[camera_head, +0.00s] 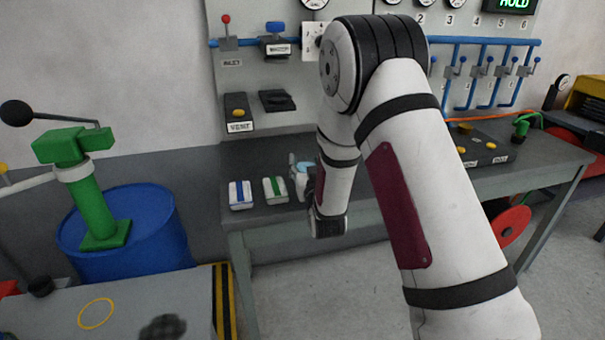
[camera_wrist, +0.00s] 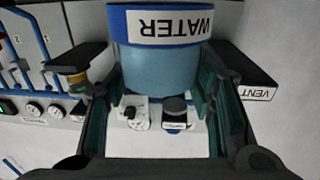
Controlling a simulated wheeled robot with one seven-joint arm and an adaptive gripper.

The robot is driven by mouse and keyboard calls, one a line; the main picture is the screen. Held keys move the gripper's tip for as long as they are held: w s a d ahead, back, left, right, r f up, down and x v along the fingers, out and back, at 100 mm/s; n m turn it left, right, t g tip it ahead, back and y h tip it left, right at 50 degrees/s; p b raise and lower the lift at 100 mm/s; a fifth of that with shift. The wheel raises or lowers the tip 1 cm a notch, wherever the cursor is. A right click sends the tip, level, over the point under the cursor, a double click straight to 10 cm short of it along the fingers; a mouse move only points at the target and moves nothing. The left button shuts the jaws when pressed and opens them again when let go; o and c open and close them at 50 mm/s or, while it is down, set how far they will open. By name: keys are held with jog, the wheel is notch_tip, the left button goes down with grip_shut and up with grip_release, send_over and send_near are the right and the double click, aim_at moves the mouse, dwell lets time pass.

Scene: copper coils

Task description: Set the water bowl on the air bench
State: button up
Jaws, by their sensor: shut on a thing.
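The water bowl (camera_wrist: 160,68) is light blue with a darker blue band and a white label reading WATER, upside down in the wrist view. My gripper (camera_wrist: 156,95) has a finger on each side of it and is shut on it. In the head view my gripper is mostly hidden behind my arm, over the left part of the air bench (camera_head: 540,150). A small light blue patch, likely the bowl (camera_head: 303,167), shows there. Whether the bowl touches the bench top is hidden.
On the bench's left end lie a blue-striped box (camera_head: 240,195) and a green-striped box (camera_head: 275,190). A panel with gauges and blue pipes (camera_head: 480,41) rises behind the bench. A blue drum (camera_head: 130,245) stands left. Switch boxes (camera_head: 480,147) sit on the bench's right part.

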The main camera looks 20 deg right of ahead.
jog(key=shift+w+a, duration=0.35)
jog(key=shift+w, duration=0.5)
jog(key=shift+f, duration=1.75)
jog(key=shift+f, duration=0.1)
jog(key=o, duration=1.3)
jog(key=shift+f+b, duration=0.1)
jog(key=shift+b, duration=0.2)
